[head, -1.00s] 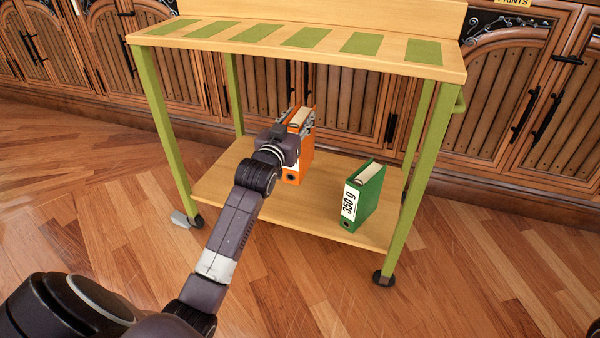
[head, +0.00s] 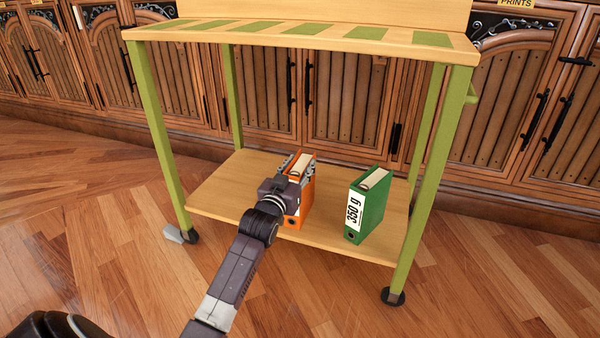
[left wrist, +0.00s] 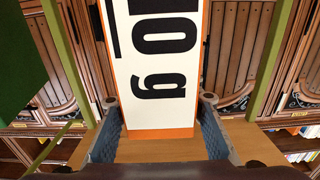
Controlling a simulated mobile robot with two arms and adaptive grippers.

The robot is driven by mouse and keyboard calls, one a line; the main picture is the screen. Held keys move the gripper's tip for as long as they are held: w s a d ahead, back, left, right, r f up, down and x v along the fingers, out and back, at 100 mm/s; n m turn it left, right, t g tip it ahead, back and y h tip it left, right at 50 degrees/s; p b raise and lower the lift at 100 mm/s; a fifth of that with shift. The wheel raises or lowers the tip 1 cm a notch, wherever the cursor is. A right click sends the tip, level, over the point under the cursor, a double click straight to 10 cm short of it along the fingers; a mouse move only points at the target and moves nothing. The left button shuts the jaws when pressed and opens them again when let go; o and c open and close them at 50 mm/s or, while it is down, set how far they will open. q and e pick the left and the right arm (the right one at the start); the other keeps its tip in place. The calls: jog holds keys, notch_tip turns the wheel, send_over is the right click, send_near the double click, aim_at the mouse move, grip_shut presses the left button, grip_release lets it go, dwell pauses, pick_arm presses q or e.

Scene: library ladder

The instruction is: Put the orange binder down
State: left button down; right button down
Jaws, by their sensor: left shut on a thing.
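The orange binder (head: 306,198) is upright over the lower shelf (head: 235,185) of the wooden cart, its base at or very near the board; I cannot tell if it touches. My left gripper (head: 297,168) is shut on its upper part. In the left wrist view the white label of the orange binder (left wrist: 155,60) shows a "0 g" ending between the two fingers (left wrist: 162,125). The arm hides part of the binder's spine in the head view. My right gripper is not in view.
A green binder (head: 369,208) labelled "350 g" stands on the same shelf to the right, with a gap between. The cart's green legs (head: 434,170) and top board (head: 300,38) frame the space. Shelf to the left is clear. Wooden cabinets (head: 350,95) stand behind.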

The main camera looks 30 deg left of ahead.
pick_arm(q)
jog(key=shift+r, duration=0.15)
jog(key=c, duration=1.3)
grip_release()
